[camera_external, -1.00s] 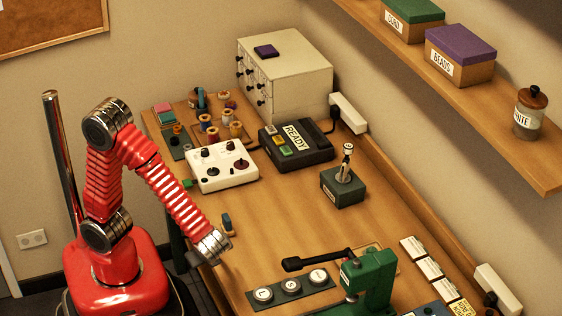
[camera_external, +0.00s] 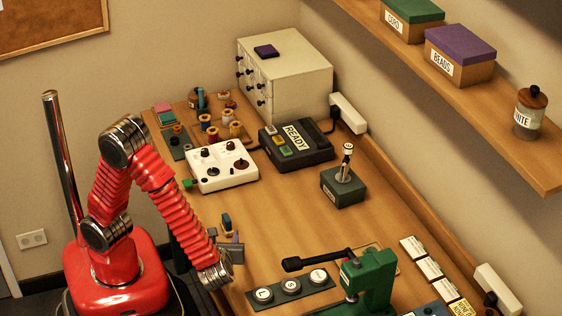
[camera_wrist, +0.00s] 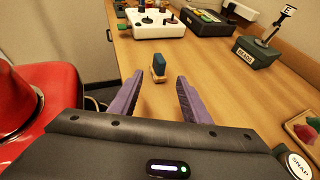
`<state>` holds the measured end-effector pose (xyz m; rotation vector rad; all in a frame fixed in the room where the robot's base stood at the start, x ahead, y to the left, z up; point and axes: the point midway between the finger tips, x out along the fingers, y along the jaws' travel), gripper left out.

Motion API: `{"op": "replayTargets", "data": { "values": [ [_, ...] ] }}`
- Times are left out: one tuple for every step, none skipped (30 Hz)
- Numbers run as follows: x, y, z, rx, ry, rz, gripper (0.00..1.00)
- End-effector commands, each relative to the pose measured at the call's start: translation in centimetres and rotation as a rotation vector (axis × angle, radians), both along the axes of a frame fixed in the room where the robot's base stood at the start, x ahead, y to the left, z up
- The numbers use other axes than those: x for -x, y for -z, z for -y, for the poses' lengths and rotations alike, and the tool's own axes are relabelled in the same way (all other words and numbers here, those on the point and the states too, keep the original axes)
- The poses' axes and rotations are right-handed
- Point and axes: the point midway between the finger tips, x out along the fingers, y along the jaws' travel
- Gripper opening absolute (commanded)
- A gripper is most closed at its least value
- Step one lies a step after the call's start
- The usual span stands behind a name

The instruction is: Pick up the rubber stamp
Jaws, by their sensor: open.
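A small upright block with a blue top and a light wooden lower part, which looks like the rubber stamp (camera_external: 227,221), stands on the table near its left edge. In the wrist view the stamp (camera_wrist: 158,67) appears centred between the purple fingertips of my gripper (camera_wrist: 161,79). My gripper (camera_external: 234,241) is open and empty, with its fingers toward the stamp. In the external view it is just in front of the stamp. I cannot tell whether the fingertips reach past its near side, but no finger visibly grips it.
A white control box (camera_external: 222,166) and several spools stand behind the stamp. A dark green box with a lever (camera_external: 343,190) is to the right. A row of round buttons (camera_external: 290,290) and a green press (camera_external: 370,282) are at the front. The table around the stamp is clear.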

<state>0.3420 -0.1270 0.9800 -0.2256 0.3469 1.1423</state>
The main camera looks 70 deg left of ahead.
Motion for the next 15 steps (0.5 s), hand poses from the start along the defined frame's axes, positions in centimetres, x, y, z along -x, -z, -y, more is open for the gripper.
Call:
{"op": "replayTargets", "data": {
  "values": [
    [0.0,0.0,-0.1,0.0,-0.001,0.0,0.43],
    [0.0,0.1,-0.2,0.0,-0.001,0.0,0.43],
    [-0.1,0.1,-0.3,0.0,-0.002,0.0,0.43],
    [-0.2,0.2,-0.5,0.0,-0.003,0.0,0.43],
    [-0.3,0.3,-0.8,0.0,-0.004,-0.001,0.43],
    [-0.4,0.5,-1.1,-0.001,-0.004,-0.001,0.43],
    [-0.6,0.6,-1.5,-0.001,-0.004,-0.001,0.43],
    [-0.7,0.8,-1.8,-0.001,-0.004,-0.001,0.43],
    [-0.9,1.0,-2.3,0.0,-0.005,-0.001,0.43],
    [-1.0,1.2,-2.7,0.0,-0.005,-0.002,0.43],
    [-1.2,1.4,-3.1,0.001,-0.004,-0.001,0.43],
    [-1.5,1.6,-3.6,0.0,-0.005,-0.001,0.43],
    [-1.6,1.7,-3.9,0.0,-0.005,0.0,0.43],
    [-1.8,1.9,-4.2,0.0,-0.005,0.0,0.43],
    [-2.0,2.1,-4.8,0.001,-0.004,-0.001,0.43]
  ]
}}
